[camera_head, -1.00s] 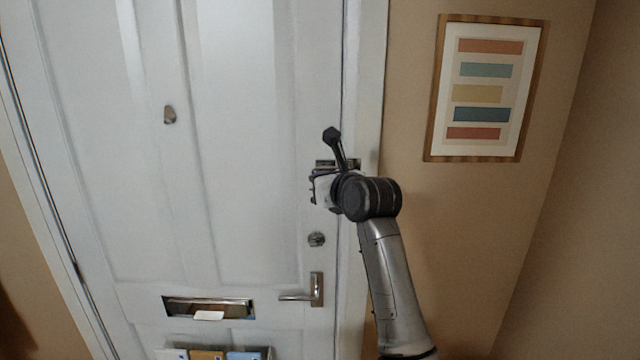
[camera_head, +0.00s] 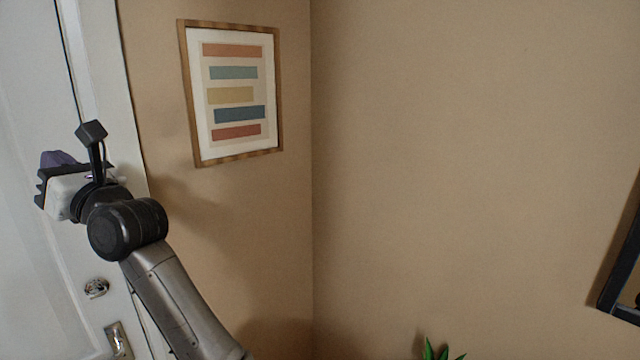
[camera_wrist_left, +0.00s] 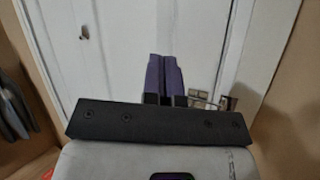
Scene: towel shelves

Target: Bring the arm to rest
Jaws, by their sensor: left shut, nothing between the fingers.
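My left gripper (camera_head: 52,165) is raised in front of the white door (camera_head: 32,255) at the left of the head view, with my arm running down to the bottom edge. In the left wrist view its two purple fingers (camera_wrist_left: 163,78) are together and empty, pointing toward the door (camera_wrist_left: 120,50). I cannot tell whether the fingertips touch the door. My right gripper is not in view.
A lock (camera_head: 96,288) and a handle plate (camera_head: 118,340) show on the door below my gripper. A framed striped picture (camera_head: 232,95) hangs on the tan wall (camera_head: 450,150). Green leaves (camera_head: 430,350) show at the bottom, and a dark frame (camera_head: 620,300) at the right edge.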

